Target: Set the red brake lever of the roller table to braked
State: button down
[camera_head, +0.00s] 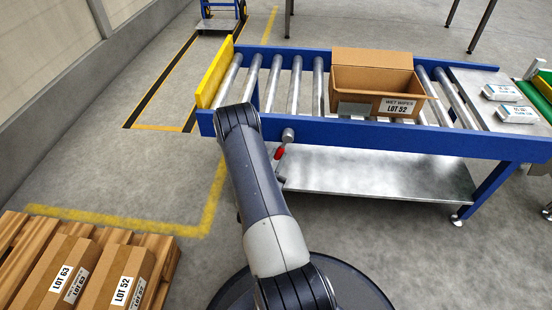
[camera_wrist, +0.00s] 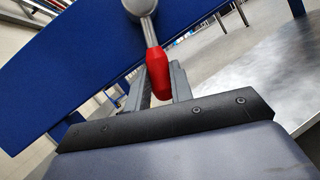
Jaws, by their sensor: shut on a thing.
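The red brake lever (camera_head: 279,153) hangs down and slightly left from its round metal pivot (camera_head: 288,135) on the blue side rail of the roller table (camera_head: 390,139). In the wrist view the red grip (camera_wrist: 157,72) points toward my gripper (camera_wrist: 160,88), with its metal rod and pivot above it. My gripper's two grey fingers stand on either side of the red grip and are shut on it. The grip hides part of the fingers. In the head view my arm hides most of the gripper.
An open carton (camera_head: 372,86) marked LOT 52 stands on the rollers. White packs (camera_head: 502,92) lie at the table's right end. A yellow end stop (camera_head: 215,73) closes the left end. A metal shelf (camera_head: 375,176) lies below the table. A pallet with cartons (camera_head: 125,278) is at lower left.

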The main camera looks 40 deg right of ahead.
jog(key=c, duration=1.3)
grip_release()
jog(key=shift+o, duration=0.2)
jog(key=p+v, duration=0.2)
jog(key=v, duration=0.8)
jog(key=shift+a, duration=0.35)
jog(key=shift+s+f, duration=0.15)
jog(key=b+x, duration=0.2)
jog(key=x, duration=0.9)
jog(key=shift+a, duration=0.15)
